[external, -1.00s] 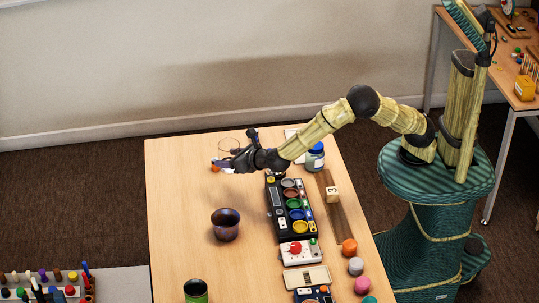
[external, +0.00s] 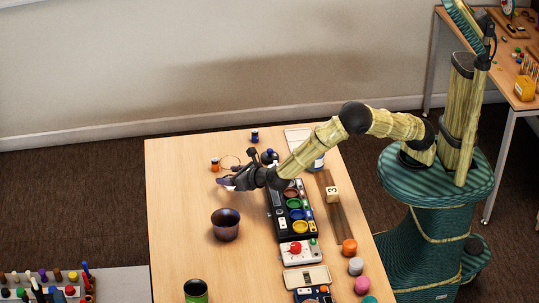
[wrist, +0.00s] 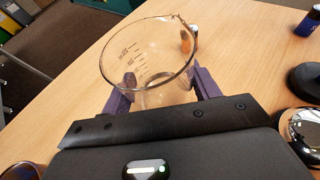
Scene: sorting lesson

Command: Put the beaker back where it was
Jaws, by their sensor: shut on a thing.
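The beaker (wrist: 148,58) is clear glass with measuring marks and a spout, and sits between the two purple fingers of my gripper (wrist: 163,88) in the wrist view. My gripper is shut on it, with a finger at either side. In the external view my gripper (external: 228,180) is over the far part of the table, and only a faint outline of the beaker's rim shows there. I cannot tell whether the beaker's base touches the table.
A small orange jar (external: 215,164) stands just beyond the beaker, and a small blue bottle (external: 255,137) is near the far edge. The table's left side (external: 175,200) is clear.

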